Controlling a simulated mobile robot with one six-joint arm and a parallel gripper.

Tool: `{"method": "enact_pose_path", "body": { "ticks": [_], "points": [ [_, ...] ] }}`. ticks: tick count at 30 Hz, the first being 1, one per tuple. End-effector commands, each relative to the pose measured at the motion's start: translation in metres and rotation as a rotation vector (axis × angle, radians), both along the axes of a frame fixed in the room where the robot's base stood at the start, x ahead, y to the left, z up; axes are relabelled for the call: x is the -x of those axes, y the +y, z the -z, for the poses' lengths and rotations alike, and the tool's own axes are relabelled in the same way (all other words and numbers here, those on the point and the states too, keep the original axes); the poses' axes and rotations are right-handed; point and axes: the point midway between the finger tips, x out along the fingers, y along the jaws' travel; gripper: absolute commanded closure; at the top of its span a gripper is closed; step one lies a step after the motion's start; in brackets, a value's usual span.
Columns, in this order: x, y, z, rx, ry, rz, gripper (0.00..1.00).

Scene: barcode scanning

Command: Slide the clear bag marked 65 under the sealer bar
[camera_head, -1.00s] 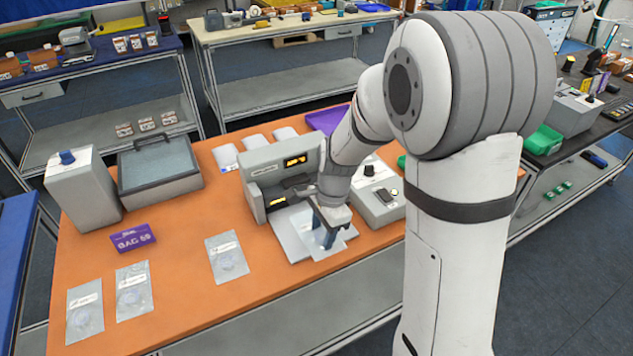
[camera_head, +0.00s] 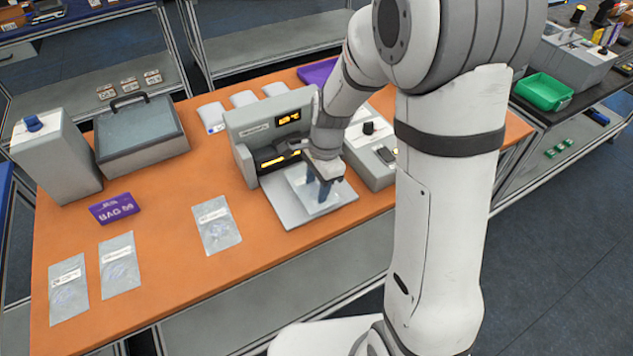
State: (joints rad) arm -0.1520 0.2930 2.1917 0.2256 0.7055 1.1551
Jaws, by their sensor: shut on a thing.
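The sealer (camera_head: 240,137) is a grey machine with a lit orange display, standing on the orange bench. Its dark sealer bar (camera_head: 268,160) sits above a pale flat plate (camera_head: 290,213). My gripper (camera_head: 322,192) points down over this plate, shut on a clear bag (camera_head: 336,197) that lies flat on it. The bag's far end reaches toward the bar; my gripper and arm partly hide it, and I cannot tell whether it is under the bar. Its marking is not legible here.
Three clear bags lie on the bench: one left of the sealer (camera_head: 216,225), two farther left (camera_head: 120,265) (camera_head: 69,290). A control box (camera_head: 372,165) stands right.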

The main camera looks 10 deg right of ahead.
Motion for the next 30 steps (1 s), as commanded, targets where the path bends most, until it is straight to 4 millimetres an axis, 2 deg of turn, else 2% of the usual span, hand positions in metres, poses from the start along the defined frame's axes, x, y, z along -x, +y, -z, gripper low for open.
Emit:
{"method": "enact_pose_path", "body": {
  "ticks": [1, 7, 9, 30],
  "points": [
    [0.0, 0.0, 0.008, 0.0, 0.0, 0.0, 0.81],
    [0.0, 0.0, 0.024, 0.0, 0.0, -0.001, 0.81],
    [-0.007, 0.003, 0.019, 0.0, 0.0, -0.001, 0.81],
    [-0.052, 0.023, 0.022, 0.0, 0.001, -0.002, 0.81]
  ]
}}
